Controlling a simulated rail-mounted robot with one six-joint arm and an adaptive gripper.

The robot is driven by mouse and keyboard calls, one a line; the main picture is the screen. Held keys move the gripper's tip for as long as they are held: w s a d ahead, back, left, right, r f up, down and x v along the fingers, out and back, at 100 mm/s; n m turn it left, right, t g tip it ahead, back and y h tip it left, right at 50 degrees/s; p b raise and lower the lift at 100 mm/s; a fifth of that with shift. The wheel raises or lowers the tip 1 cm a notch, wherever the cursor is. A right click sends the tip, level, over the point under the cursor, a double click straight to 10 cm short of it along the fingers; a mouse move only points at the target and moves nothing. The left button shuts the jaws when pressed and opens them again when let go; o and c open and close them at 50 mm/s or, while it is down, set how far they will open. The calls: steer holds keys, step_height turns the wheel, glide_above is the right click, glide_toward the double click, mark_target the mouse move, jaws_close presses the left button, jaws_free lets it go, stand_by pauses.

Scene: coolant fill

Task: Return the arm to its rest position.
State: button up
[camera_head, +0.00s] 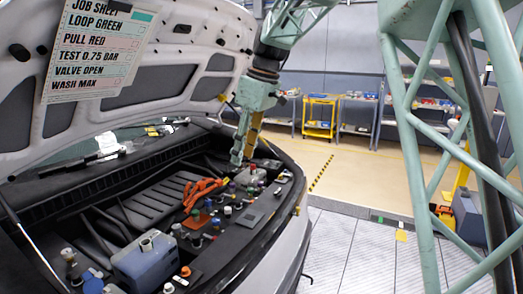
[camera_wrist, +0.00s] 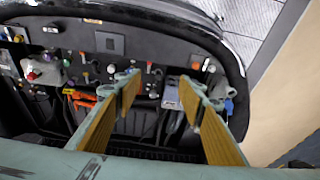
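My gripper (camera_head: 241,158) hangs from my arm, fingers pointing down, over the right part of the open engine bay. In the wrist view my gripper (camera_wrist: 157,84) has its two fingers with yellow-brown pads spread wide apart. Nothing is held between them; the dark engine bay shows through the gap. In the head view the fingertips end close to a grey block (camera_head: 250,176) with small caps near it. I cannot tell if they touch it. The upper arm runs out of the top of the head view.
The raised hood carries a job sheet (camera_head: 97,45). Orange hoses (camera_head: 203,190), a blue-grey tank (camera_head: 146,262) and several coloured caps fill the bay. A green lattice frame (camera_head: 424,150) stands at right. Shelves and a yellow cart (camera_head: 320,115) stand behind open floor.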

steer(key=s+d+r+m+t, duration=0.1)
steer(key=s+d+r+m, duration=0.1)
steer(key=s+d, duration=0.55)
steer(key=s+d+r+m+h, duration=0.15)
steer(key=s+d, duration=0.25)
steer(key=s, duration=0.6)
steer(key=s+d+r+m+t, duration=0.1)
steer(key=s+d+r+m, duration=0.2)
steer(key=s+d, duration=0.4)
steer(key=s+d+f+m, duration=0.2)
steer(key=s+f, duration=0.1)
steer(key=s, duration=0.6)
steer(key=s+d+f+m+h, duration=0.1)
steer(key=s+d+f+m, duration=0.1)
steer(key=s, duration=0.8)
steer(key=s+d+f+m+t, duration=0.1)
steer(key=s+d+f+m, duration=0.1)
steer(key=s, duration=0.7)
steer(key=shift+s+d+f, duration=0.25)
steer(key=shift+d+f, duration=0.55)
steer(key=shift+d, duration=0.3)
steer(key=shift+w+m, duration=0.1)
steer(key=shift+m, duration=0.15)
steer(key=shift+c, duration=0.5)
